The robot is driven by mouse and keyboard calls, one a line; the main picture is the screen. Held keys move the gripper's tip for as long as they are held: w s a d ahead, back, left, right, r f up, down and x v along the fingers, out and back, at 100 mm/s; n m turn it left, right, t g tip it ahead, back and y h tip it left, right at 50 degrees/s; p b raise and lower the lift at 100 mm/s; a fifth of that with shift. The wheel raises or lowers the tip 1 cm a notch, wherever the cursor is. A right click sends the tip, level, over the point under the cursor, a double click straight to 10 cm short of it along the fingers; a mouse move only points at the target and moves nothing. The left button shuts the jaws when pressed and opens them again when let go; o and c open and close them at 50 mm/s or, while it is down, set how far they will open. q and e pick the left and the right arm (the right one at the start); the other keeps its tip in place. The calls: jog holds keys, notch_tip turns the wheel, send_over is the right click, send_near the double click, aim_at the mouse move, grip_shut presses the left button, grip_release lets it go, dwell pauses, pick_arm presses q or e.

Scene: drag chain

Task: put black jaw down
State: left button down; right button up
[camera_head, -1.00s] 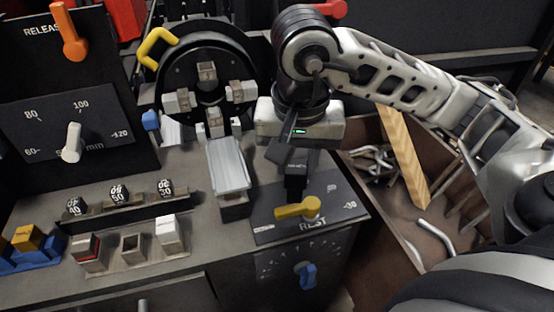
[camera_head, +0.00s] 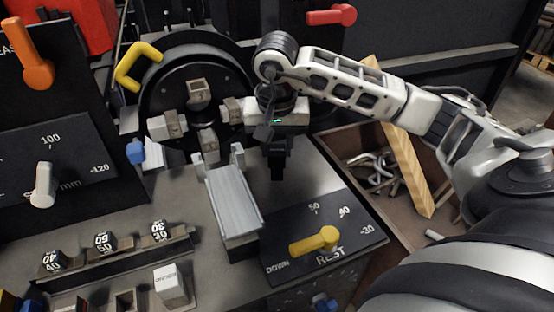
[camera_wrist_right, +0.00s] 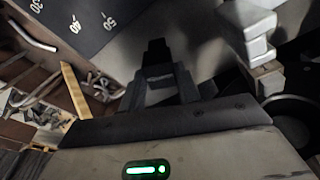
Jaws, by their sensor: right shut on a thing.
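My right gripper (camera_head: 278,158) points down in the head view, right of the round chuck (camera_head: 200,100) and the pale slide bar (camera_head: 233,200). It is shut on a small dark piece, which looks like the black jaw (camera_head: 278,171). In the right wrist view the dark piece (camera_wrist_right: 157,50) shows at the fingertips (camera_wrist_right: 160,80), over the grey bench top. Its lower end is close to the bench; I cannot tell whether it touches. My left gripper is not in view.
Behind the bench panel with the yellow lever (camera_head: 315,240) is bare grey bench top (camera_head: 310,180). Number blocks stand in a rack (camera_head: 110,255). A white block (camera_head: 170,288) stands in front. A bin (camera_head: 350,143) with metal scraps and a wooden plank (camera_head: 405,160) lies right.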

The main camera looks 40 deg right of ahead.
aim_at(277, 144)
jog(key=w+f, duration=0.1)
jog(key=d+f, duration=0.1)
jog(key=shift+w+d+f, duration=0.2)
jog(key=shift+w+f, duration=0.15)
jog(key=shift+w, duration=0.05)
notch_tip(277, 144, down, 3)
jog(key=shift+w+d+f, duration=0.15)
jog(key=shift+f, duration=0.05)
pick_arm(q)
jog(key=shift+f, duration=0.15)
pick_arm(e)
jog(key=shift+f, duration=0.15)
jog(key=o, duration=1.1)
jog(key=shift+c, duration=0.2)
